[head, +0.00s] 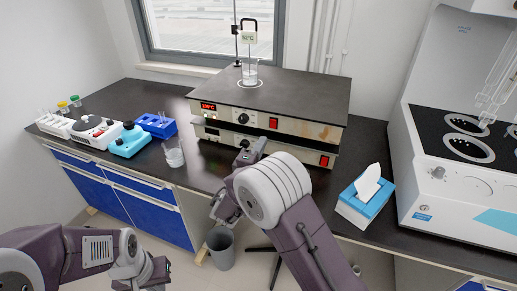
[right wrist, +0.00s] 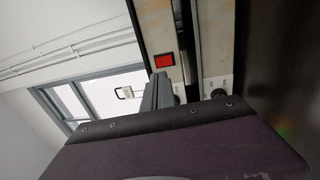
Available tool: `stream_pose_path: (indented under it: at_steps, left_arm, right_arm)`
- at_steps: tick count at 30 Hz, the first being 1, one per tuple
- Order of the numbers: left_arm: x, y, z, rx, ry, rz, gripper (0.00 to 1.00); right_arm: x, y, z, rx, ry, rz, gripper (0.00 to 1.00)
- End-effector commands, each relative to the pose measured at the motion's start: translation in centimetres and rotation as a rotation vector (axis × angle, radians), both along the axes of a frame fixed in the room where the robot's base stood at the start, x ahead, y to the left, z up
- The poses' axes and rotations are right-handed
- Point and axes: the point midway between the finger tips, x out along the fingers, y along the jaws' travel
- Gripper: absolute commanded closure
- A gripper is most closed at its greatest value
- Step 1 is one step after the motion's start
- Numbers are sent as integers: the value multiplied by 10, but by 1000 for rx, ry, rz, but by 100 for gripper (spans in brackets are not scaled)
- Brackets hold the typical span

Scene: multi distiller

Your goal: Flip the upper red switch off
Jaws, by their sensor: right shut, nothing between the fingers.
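Two hot plates are stacked on the dark bench, with the upper one (head: 285,95) over the lower one. The upper red switch (head: 273,122) sits on its front panel, right of a black knob; it also shows in the right wrist view (right wrist: 164,60). A lower red switch (head: 324,160) is on the lower unit. My right gripper (head: 253,146) is shut and empty, in front of the panels, below and left of the upper switch. In the right wrist view its fingers (right wrist: 158,90) show close to the switch; contact cannot be told. My left gripper (head: 150,275) is low at left, its fingers unclear.
A beaker (head: 250,75) and a hanging 52°C sign stand at the upper plate. The upper display (head: 208,106) glows red. A beaker (head: 174,155), blue rack (head: 158,125) and small devices are at left. A tissue box (head: 363,203) and white heating unit (head: 460,190) are at right.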

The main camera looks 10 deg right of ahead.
Motion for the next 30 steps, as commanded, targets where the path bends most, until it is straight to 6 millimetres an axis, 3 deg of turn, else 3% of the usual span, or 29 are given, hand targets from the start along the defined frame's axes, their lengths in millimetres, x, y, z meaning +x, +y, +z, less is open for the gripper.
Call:
stream_pose_path:
  at_steps: [6,12,26,30]
  left_arm:
    - [0,0,4,0,0,0,100]
    - [0,0,7,0,0,0,100]
    - [0,0,7,0,0,0,100]
    - [0,0,-18,0,0,0,100]
  right_arm:
    - [38,-27,6,0,0,-3,100]
    - [63,-42,10,0,0,-1,100]
    - [71,-47,10,0,0,0,100]
    - [76,-51,5,3,-3,-1,100]
